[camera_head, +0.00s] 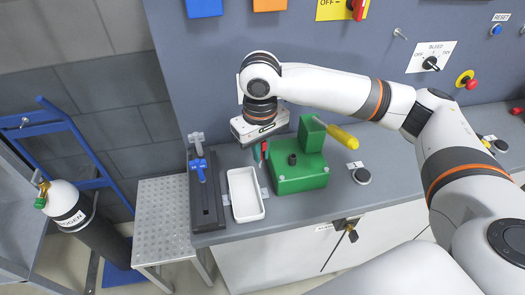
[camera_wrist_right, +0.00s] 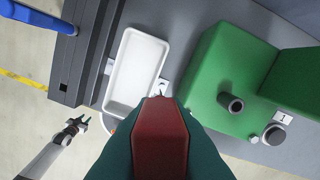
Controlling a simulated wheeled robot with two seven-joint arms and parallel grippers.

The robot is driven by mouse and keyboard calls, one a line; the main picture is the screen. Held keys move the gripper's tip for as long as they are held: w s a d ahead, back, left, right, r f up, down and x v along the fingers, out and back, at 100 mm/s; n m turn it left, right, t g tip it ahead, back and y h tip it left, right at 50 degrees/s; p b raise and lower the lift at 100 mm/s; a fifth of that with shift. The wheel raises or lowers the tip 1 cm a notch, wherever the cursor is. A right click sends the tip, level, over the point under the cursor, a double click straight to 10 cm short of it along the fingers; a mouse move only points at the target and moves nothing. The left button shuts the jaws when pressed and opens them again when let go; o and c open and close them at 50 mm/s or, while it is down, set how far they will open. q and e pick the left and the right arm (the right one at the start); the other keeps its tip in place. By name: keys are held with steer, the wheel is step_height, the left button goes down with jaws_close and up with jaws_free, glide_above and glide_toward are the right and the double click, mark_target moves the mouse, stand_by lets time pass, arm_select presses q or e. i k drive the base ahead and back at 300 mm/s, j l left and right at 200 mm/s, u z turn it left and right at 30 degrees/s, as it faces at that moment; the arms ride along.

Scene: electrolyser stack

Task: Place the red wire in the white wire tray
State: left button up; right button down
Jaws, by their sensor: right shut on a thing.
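My right gripper (camera_head: 260,153) is shut on the red wire (camera_wrist_right: 160,140), a dark red block-like piece between its dark green fingers in the wrist view. It holds the piece above the bench, between the white tray and the green block. The white wire tray (camera_head: 233,208) lies empty on the bench, left of and nearer the front than the gripper. The tray also shows in the wrist view (camera_wrist_right: 122,103), left of the held piece. My left gripper (camera_wrist_right: 79,123) is small in the wrist view's lower left, its fingers apart, away from the bench.
A green block (camera_head: 300,178) with a yellow handle (camera_head: 342,136) stands right of the tray. A grey panel rises behind. A perforated metal table (camera_head: 160,215) stands left.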

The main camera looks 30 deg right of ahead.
mark_target(245, 196)
steer(key=k+l+z, duration=0.1)
steer(key=k+z, duration=0.2)
steer(key=k, duration=0.35)
steer(key=i+j+z, duration=0.1)
steer(key=j+z, duration=0.15)
steer(key=z, duration=0.2)
steer(key=j+z, duration=0.25)
steer(key=z, duration=0.2)
steer(key=i+j+z, duration=0.1)
steer(key=j+z, duration=0.2)
steer(key=z, duration=0.15)
steer(key=i+j, duration=0.1)
steer(key=j, duration=0.45)
steer(key=i+j, duration=0.1)
steer(key=j, duration=0.5)
steer(key=i, duration=0.25)
